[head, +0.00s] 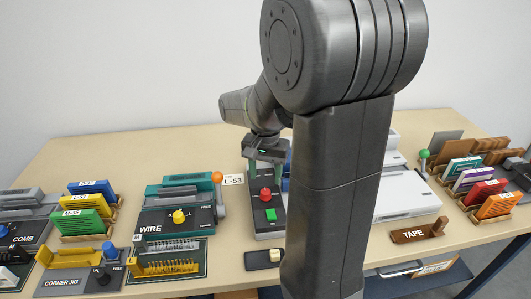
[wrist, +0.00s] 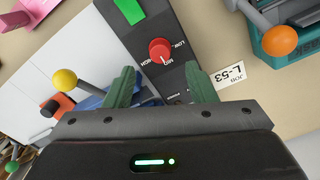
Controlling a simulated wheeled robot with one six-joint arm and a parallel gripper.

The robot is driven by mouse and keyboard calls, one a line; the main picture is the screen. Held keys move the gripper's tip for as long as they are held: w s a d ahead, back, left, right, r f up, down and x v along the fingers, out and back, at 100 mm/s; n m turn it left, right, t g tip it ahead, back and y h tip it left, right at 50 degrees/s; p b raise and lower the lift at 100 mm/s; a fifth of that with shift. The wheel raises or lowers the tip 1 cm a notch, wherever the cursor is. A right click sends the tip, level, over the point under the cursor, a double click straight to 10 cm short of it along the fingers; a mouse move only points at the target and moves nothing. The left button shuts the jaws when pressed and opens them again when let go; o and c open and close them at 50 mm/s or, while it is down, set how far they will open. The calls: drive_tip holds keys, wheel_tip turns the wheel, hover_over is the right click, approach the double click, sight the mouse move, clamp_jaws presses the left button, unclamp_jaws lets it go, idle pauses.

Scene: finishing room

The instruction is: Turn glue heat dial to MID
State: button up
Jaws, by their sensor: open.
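The glue unit is a narrow dark box (head: 262,226) in the middle of the table, with a red dial (head: 265,194) and a green square (head: 271,215) on top. In the wrist view the red dial (wrist: 162,51) is round, with LOW, MID and HIGH printed around it, upside down. I cannot clearly read which mark the dial points to. My gripper (wrist: 160,78) is open and empty, its two green fingers apart. The dial lies beyond the fingertips, between their lines, and looks untouched. In the head view my gripper (head: 266,158) is over the back of the unit.
An L-53 tag (head: 233,181) lies left of the unit. The WIRE machine (head: 175,208) with its orange-knobbed lever (head: 217,177) stands further left. A white machine (head: 405,195) is on the right. A small dark block (head: 262,259) lies in front. My arm hides part of the table.

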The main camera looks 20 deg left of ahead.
sight(265, 191)
wheel_tip(265, 191, up, 8)
drive_tip(key=shift+f, duration=0.15)
idle(0.5)
wheel_tip(265, 191, down, 14)
drive_tip(key=shift+r, duration=0.1)
idle(0.4)
